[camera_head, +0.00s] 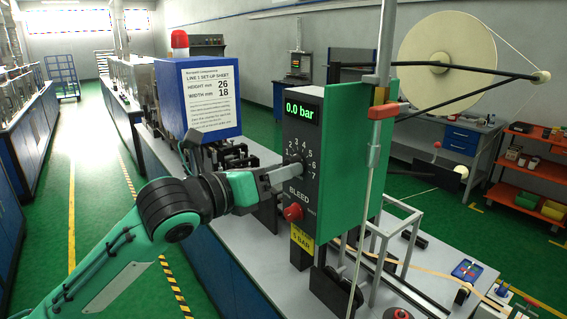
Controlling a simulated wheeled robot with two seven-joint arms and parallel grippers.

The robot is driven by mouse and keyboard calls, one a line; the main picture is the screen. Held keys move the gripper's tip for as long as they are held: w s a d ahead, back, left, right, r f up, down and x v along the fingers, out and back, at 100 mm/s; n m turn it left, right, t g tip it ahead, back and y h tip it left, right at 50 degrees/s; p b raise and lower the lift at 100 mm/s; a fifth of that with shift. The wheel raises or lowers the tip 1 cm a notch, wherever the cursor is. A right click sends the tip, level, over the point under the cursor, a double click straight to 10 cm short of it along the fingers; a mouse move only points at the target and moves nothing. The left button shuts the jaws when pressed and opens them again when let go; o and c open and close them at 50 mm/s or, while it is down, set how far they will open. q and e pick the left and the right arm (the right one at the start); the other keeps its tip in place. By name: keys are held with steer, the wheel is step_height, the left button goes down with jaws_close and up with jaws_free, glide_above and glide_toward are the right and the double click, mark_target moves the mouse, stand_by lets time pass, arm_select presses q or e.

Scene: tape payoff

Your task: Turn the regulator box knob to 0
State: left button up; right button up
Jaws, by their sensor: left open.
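The regulator box (304,128) is a dark panel on a green housing, standing upright at the centre. Its green display (300,109) reads 0.0 bar. The dial shows numbers up to 7, and the knob (295,170) is mostly hidden behind my gripper. My left gripper (288,174) reaches in from the left with its fingertips at the knob. It is open, its fingers beside the knob; I cannot tell whether they touch it. The knob's pointer is not readable. My right gripper is not in view.
A red bleed button (292,212) and a yellow 5 BAR label (302,240) sit below the dial. A blue box with a set-up sheet (209,97) stands behind my left arm. A tape reel (439,50) hangs at upper right. A metal frame (398,235) stands right of the box.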

arm_select(q)
steer(key=shift+w+d, duration=0.45)
steer(key=shift+d, duration=0.15)
steer(key=c, duration=1)
steer(key=shift+o, duration=0.2)
